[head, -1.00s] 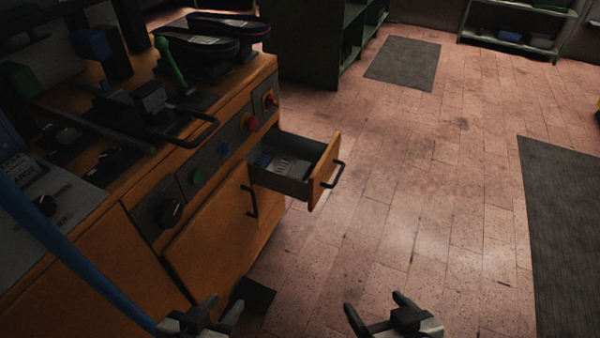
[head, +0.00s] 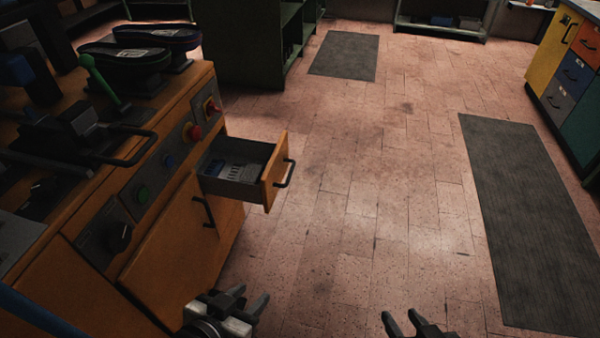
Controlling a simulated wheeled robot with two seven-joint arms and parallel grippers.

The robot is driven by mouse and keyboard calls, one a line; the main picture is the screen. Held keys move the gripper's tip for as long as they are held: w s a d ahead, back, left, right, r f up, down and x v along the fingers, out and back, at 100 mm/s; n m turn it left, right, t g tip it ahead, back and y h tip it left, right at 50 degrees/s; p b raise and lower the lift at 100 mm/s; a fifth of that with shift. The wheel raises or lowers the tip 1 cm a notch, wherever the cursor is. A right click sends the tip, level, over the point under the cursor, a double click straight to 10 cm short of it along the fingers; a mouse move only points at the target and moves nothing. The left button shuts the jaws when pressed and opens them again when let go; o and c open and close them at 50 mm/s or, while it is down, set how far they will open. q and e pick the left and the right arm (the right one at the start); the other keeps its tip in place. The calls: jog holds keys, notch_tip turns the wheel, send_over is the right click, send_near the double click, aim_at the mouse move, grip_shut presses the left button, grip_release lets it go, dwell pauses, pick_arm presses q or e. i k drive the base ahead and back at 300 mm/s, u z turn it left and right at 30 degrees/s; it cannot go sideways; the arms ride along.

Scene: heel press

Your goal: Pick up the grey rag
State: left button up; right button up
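I cannot make out a grey rag for certain in this view. An open drawer (head: 273,186) sticks out of the orange machine and holds small blue and grey items (head: 237,172), too small to name. My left gripper (head: 248,296) is at the bottom edge, in front of the machine and below the drawer in the picture. Its fingers are apart and nothing shows between them. My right gripper (head: 400,316) is at the bottom edge over the floor, also with its fingers apart and empty.
The orange machine (head: 165,245) fills the left, with a green lever (head: 100,78) and shoe-shaped forms (head: 125,65) on top. Dark mats (head: 345,55) (head: 530,220) lie on the tiled floor. A colourful drawer cabinet (head: 568,75) stands right. The middle floor is clear.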

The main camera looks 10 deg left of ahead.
aim_at(252, 174)
jog(key=z, duration=0.15)
jog(key=i, duration=3.45)
jog(key=u, duration=4.7)
